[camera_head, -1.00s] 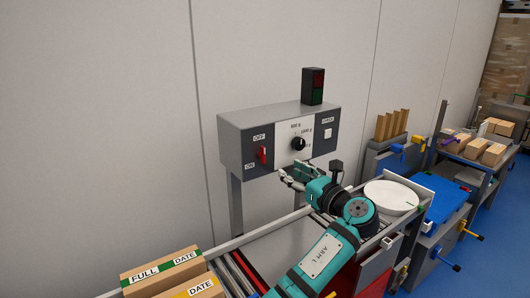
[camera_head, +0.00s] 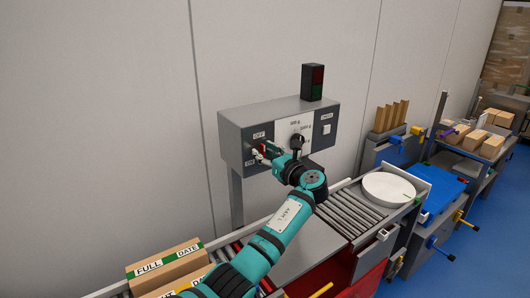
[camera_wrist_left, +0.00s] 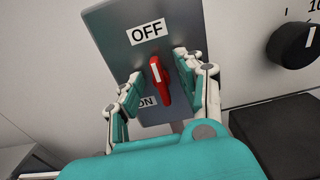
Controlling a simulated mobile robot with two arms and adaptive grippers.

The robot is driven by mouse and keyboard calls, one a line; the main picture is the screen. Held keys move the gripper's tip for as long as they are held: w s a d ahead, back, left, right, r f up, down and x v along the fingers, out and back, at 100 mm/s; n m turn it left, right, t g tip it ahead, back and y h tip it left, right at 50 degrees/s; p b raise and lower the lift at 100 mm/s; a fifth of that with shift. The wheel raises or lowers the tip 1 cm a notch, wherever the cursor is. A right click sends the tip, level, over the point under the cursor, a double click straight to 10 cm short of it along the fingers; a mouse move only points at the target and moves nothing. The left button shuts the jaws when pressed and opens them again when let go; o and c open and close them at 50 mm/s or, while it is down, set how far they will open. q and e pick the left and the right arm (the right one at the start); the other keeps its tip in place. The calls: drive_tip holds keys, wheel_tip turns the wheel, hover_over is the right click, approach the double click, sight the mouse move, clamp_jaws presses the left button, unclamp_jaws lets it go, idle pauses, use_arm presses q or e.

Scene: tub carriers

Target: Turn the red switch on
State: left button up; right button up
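The red switch (camera_wrist_left: 160,82) sits on a dark plate (camera_wrist_left: 128,62) between an OFF label above and an ON label below. In the left wrist view its lever tilts, with the white-marked end toward OFF. My left gripper (camera_wrist_left: 160,92) is open, with one finger on each side of the switch and a gap visible on both sides. In the head view my left gripper (camera_head: 262,153) is at the left part of the grey control box (camera_head: 235,125) and largely hides the switch. My right gripper is not in view.
A black dial (camera_wrist_left: 294,42) is right of the switch plate. A red and green signal lamp (camera_head: 313,83) stands on the box. Below are a roller conveyor (camera_head: 345,215) and labelled cartons (camera_head: 165,265). A round white plate (camera_head: 388,188) is at right.

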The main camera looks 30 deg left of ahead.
use_arm(q)
clamp_jaws()
drive_tip(key=n+b, duration=0.2)
drive_tip(key=n, duration=0.1)
drive_tip(key=shift+f, duration=0.15)
drive_tip(key=n+b, duration=0.3)
drive_tip(key=shift+s+f+n, duration=0.1)
drive_tip(key=shift+n, duration=0.3)
drive_tip(key=shift+s+a+f+n+b, duration=0.1)
drive_tip(key=shift+n+b, duration=5.35)
drive_tip(key=shift+n, duration=0.25)
